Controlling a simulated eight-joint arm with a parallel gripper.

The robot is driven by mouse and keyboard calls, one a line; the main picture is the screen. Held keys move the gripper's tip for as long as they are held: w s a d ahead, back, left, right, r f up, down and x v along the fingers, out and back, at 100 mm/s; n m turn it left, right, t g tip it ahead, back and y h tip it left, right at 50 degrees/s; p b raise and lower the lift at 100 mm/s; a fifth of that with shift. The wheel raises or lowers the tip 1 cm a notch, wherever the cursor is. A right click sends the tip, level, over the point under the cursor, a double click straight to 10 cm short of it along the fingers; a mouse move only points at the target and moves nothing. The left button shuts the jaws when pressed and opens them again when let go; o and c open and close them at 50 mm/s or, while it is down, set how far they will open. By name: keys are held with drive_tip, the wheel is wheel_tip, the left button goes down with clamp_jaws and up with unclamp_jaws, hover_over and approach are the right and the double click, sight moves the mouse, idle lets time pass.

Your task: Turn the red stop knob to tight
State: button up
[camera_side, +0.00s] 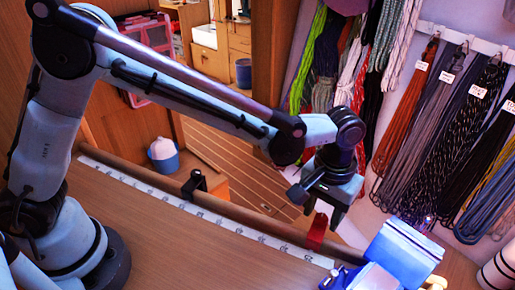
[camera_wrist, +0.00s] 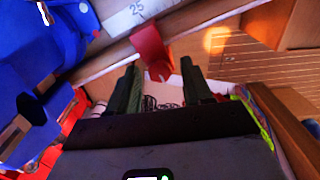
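The red stop (camera_side: 317,232) sits on the wooden rail along the bench's front edge, just below my gripper (camera_side: 323,208) in the side view. In the wrist view the red stop (camera_wrist: 150,46) is a bent red piece with a notched end, lying beyond and between my fingertips (camera_wrist: 160,66). A separate round knob on it cannot be made out. My gripper points down, its two dark fingers spread apart with nothing between them. I see no clear contact with the red piece.
A white measuring strip (camera_side: 205,212) runs along the bench beside the rail. A black stop (camera_side: 195,185) sits farther left on it. A blue device (camera_side: 402,250) stands close at right. Coiled lines (camera_side: 445,130) hang on the wall behind. The bench top (camera_side: 170,245) is clear.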

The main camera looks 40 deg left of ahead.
clamp_jaws()
drive_tip(key=m, duration=0.8)
drive_tip(key=shift+m, duration=0.3)
drive_tip(key=m, duration=0.4)
drive_tip(key=shift+m, duration=0.3)
drive_tip(key=m, duration=0.4)
drive_tip(key=shift+m, duration=0.3)
